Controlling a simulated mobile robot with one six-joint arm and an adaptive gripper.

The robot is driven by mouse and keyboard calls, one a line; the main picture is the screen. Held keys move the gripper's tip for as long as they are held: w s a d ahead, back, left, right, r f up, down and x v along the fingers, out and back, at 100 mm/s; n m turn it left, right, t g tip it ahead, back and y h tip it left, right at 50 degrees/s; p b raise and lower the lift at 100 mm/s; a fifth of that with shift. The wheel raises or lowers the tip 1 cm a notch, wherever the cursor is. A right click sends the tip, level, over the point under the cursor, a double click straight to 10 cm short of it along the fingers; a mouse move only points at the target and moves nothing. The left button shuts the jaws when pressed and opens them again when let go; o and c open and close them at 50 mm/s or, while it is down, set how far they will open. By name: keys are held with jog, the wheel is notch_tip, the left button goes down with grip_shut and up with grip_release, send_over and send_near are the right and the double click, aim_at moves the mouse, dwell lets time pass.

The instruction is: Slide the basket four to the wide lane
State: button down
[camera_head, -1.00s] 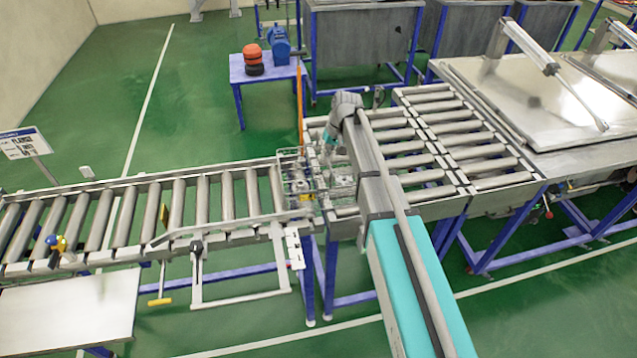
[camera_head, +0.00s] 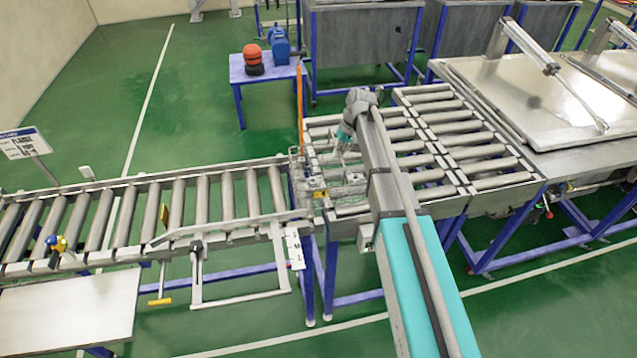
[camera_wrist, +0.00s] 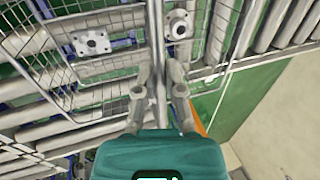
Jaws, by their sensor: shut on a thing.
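A wire basket (camera_head: 318,184) straddles the joint between the left roller conveyor and the right roller section in the head view. Part of it is hidden behind my arm. In the wrist view its wire mesh (camera_wrist: 60,72) shows, with metal flanged parts (camera_wrist: 91,42) inside it. No number on it is readable. My gripper (camera_head: 345,136) is at its far side, partly hidden in the head view. In the wrist view my gripper (camera_wrist: 157,80) is shut on a bar of the basket's rim. Two roller lanes (camera_head: 408,147) (camera_head: 477,139) lie side by side at the right.
The left roller conveyor (camera_head: 228,195) is bare of baskets, with a pale guide rail (camera_head: 230,227) along its near side. An orange upright post (camera_head: 299,105) stands near the basket at the far side. A blue table (camera_head: 262,70) stands behind. The visible lane rollers are clear.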

jog(key=shift+w+d, duration=0.1)
jog(key=shift+d, duration=0.2)
dwell(0.4)
jog(key=w+d, duration=0.2)
jog(key=d, duration=0.5)
jog(key=shift+w+d, duration=0.2)
jog(key=shift+w, duration=0.15)
dwell(0.8)
jog(key=shift+d, duration=0.15)
dwell(0.4)
jog(key=w+d, duration=0.2)
jog(key=d, duration=0.5)
jog(key=shift+w+d, duration=0.15)
jog(key=shift+w, duration=0.25)
dwell(0.8)
dwell(0.4)
jog(key=shift+w+d, duration=0.25)
jog(key=shift+d, duration=0.35)
jog(key=shift+w+d, duration=0.2)
jog(key=shift+d, duration=0.45)
jog(key=shift+w+d, duration=0.25)
jog(key=shift+d, duration=0.35)
